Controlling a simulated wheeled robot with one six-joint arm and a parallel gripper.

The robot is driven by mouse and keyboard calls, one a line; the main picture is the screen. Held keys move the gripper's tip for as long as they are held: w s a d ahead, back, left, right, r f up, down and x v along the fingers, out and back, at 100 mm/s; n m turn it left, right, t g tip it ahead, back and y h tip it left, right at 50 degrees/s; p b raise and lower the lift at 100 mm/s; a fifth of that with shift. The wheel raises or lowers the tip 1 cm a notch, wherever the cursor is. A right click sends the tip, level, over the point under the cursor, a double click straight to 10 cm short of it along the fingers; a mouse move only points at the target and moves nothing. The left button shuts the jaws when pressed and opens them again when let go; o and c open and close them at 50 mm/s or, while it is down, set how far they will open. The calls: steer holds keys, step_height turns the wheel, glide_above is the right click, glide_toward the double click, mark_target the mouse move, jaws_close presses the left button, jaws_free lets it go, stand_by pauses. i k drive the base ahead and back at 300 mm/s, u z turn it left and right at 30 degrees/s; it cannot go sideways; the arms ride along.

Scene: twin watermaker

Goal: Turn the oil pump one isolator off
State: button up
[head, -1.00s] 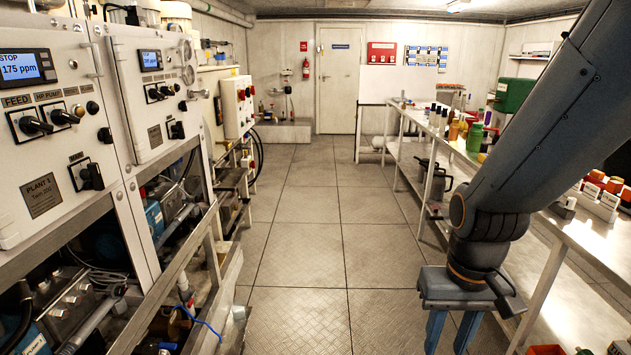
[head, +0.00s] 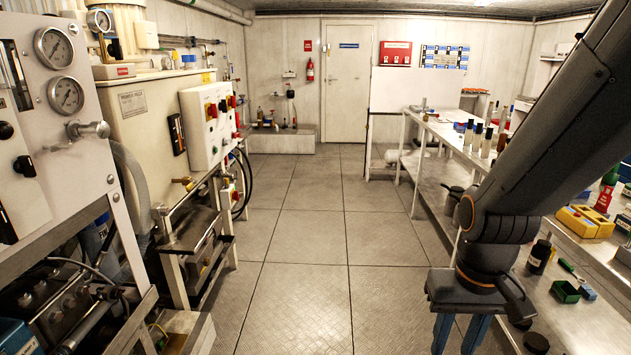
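A white control box (head: 208,127) is on the left, beyond the nearest panel. The fingertips are cut off by the frame edge. It is across the aisle from the box and touches nothing that I can see.
The tiled floor (head: 303,245) of the aisle is clear up to the door (head: 346,85). A gauge panel (head: 60,120) and a metal frame with pipes line the near left. A long bench (head: 437,130) with bottles runs along the right. A red fire extinguisher (head: 310,70) hangs at the back.

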mark_target(212, 112)
steer(key=i, duration=1.8)
steer(key=u, duration=1.55)
steer(key=k, duration=0.5)
steer(key=z, duration=0.75)
steer(key=i, duration=1.1)
